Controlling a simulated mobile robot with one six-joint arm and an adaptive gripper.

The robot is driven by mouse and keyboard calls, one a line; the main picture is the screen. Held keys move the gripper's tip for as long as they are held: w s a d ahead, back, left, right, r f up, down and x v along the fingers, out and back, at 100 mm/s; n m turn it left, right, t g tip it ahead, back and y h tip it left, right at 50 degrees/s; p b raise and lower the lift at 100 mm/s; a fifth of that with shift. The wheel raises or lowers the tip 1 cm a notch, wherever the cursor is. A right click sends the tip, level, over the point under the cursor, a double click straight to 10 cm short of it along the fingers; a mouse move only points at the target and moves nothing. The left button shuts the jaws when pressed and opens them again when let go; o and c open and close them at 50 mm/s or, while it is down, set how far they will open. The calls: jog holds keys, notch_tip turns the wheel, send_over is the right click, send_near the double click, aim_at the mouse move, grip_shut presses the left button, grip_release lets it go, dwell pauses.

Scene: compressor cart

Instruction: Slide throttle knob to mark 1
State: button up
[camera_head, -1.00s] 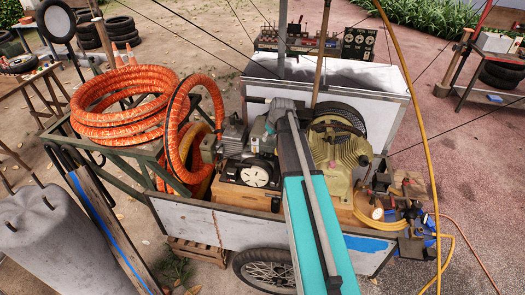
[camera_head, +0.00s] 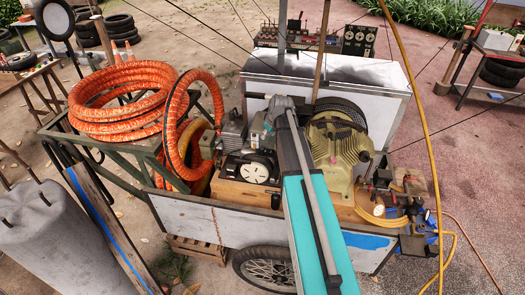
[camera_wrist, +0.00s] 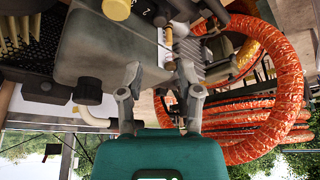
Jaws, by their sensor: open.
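In the wrist view a pale yellow knob (camera_wrist: 117,9) stands on a dark grey housing (camera_wrist: 95,45) at the top edge, with a white figure 2 beside it. It looks like the throttle knob, but its slot and mark 1 cannot be made out. My gripper (camera_wrist: 160,79) is open, its two fingers apart below the knob in the picture and not touching it. A brass-coloured fitting shows near the right fingertip; whether they touch is unclear. In the head view my teal arm reaches over the cart and hides the gripper and knob.
The tan compressor (camera_head: 335,150) stands right of my arm. A white-faced gauge (camera_head: 254,172) is left of it. Orange hose coils (camera_head: 125,100) lie farther left, and a loop also rises in the wrist view (camera_wrist: 277,90). A yellow hose (camera_head: 420,110) hangs at the right.

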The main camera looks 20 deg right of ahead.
aim_at(262, 148)
jog(key=shift+b+x, duration=5.05)
jog(key=shift+x, duration=0.75)
jog(key=shift+s, duration=0.1)
grip_shut()
